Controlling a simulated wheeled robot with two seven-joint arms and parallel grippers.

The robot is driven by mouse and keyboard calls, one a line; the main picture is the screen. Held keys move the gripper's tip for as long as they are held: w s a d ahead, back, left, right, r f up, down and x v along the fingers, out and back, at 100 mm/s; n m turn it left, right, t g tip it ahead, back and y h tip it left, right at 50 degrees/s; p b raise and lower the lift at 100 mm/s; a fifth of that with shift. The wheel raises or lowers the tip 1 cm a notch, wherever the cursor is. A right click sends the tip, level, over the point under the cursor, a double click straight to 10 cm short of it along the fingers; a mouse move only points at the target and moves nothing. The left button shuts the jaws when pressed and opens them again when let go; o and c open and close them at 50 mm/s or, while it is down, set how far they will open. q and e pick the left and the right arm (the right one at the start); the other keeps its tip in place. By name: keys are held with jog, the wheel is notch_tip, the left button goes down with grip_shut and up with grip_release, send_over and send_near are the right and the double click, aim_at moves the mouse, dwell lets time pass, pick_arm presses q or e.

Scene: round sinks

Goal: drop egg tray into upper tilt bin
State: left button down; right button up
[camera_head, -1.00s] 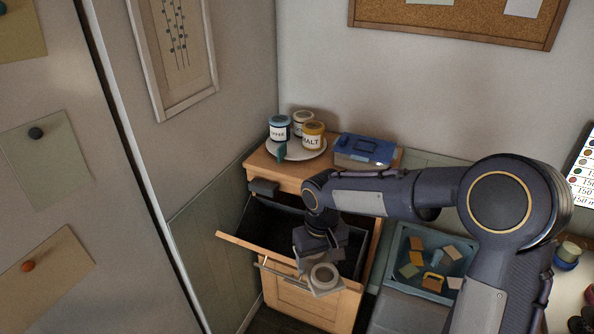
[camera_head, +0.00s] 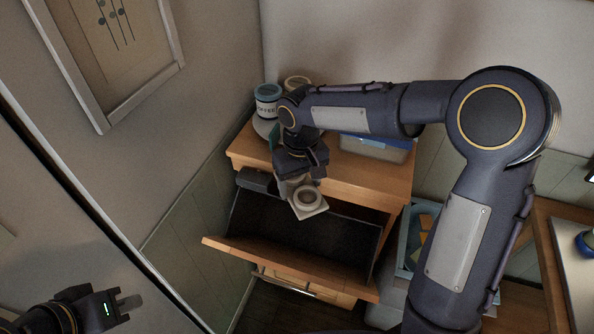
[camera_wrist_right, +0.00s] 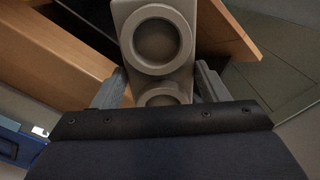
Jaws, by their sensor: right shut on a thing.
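The pale grey egg tray (camera_head: 307,199), with round cups, is gripped by my right gripper (camera_head: 300,180). The right wrist view shows the tray (camera_wrist_right: 157,42) between the two fingers, with one cup ahead of them and another partly hidden. The upper tilt bin (camera_head: 320,235) is tipped open, its dark inside showing and its wooden front panel leaning outward. In the head view the tray appears over the back part of the bin's opening, near the cabinet top's front edge; its exact height is unclear. My left gripper (camera_head: 124,303) is at the lower left, away from the bin, its jaw gap unclear.
The wooden cabinet top (camera_head: 350,177) behind the bin carries a coffee canister (camera_head: 267,101), another canister and a blue-lidded box (camera_head: 376,148), partly hidden by my right arm. A blue-grey bin (camera_head: 408,235) with blocks stands to the right. A wall is close on the left.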

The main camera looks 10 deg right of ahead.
aim_at(323, 201)
notch_tip(323, 201, down, 15)
jog(key=b, duration=1.1)
jog(key=shift+r, duration=0.1)
jog(key=o, duration=1)
jog(key=shift+o, duration=0.2)
notch_tip(323, 201, up, 8)
jog(key=shift+m+t+y, duration=0.4)
jog(key=s+d, duration=0.1)
jog(key=s+d+r, duration=0.1)
jog(key=s, duration=0.1)
jog(key=s+d+r, duration=0.1)
jog(key=d, duration=0.1)
jog(key=shift+s+r, duration=0.25)
jog(key=s+d+m+t+y, duration=0.1)
jog(key=s+t, duration=0.1)
jog(key=s, duration=0.6)
jog(key=s+d+f+m+t+y, duration=0.1)
jog(key=s+d+m+t+y, duration=0.1)
jog(key=s, duration=0.7)
jog(key=shift+s+d+f+t, duration=0.15)
jog(key=shift+s+d+t, duration=0.15)
jog(key=shift+t, duration=0.1)
